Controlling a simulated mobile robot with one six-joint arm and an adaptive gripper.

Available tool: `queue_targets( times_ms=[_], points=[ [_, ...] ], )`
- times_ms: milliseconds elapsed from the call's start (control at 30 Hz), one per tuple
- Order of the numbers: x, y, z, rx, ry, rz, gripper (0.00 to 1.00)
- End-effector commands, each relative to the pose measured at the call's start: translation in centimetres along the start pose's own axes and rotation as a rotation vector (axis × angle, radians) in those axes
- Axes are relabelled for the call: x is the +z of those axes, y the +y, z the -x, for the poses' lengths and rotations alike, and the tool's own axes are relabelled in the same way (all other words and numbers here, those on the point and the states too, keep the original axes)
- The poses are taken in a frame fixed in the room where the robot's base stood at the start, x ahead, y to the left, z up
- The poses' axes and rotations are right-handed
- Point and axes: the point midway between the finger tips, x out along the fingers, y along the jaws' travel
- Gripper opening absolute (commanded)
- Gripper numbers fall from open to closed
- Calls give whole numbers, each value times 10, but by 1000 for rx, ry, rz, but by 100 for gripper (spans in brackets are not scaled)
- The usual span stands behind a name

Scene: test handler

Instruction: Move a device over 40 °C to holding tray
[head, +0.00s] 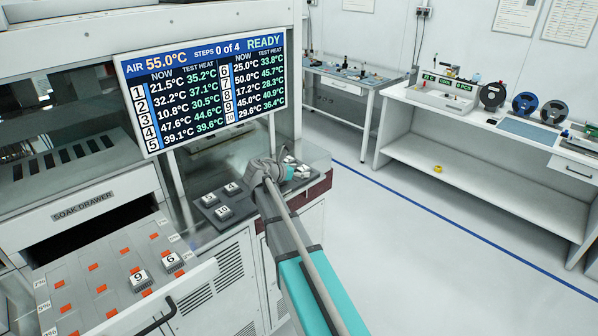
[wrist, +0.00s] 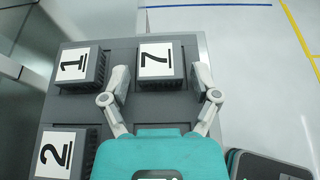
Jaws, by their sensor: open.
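In the wrist view, device 7 (wrist: 157,62), a dark block with a white label, sits in a dark grey tray (wrist: 118,52). My gripper (wrist: 161,78) is open, its fingers on either side of device 7; contact cannot be told. Device 1 (wrist: 79,66) and device 2 (wrist: 54,154) sit left in the same tray. In the head view, the screen (head: 205,80) reads 4 at 47.6, 7 at 50.0 and 9 at 45.0 °C under NOW. Device 9 (head: 139,278) and device 6 (head: 172,261) are in the drawer. My wrist (head: 264,172) hides part of the counter.
The soak drawer (head: 75,277) stands open at lower left, with orange-marked places. Device 10 (head: 223,211) and two other devices sit on a dark tray (head: 240,208) left of my arm. Benches (head: 480,105) stand at the right; the floor between is clear.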

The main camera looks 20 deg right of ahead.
Motion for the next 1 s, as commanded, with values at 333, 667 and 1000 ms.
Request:
queue_targets(
  times_ms=[333, 667, 1000],
  points=[
    [10, 0, 4, 0, 0, 0, 79],
    [19, 0, 8, 0, 0, 0, 79],
    [18, 0, 8, 0, 0, 0, 88]
  ],
)
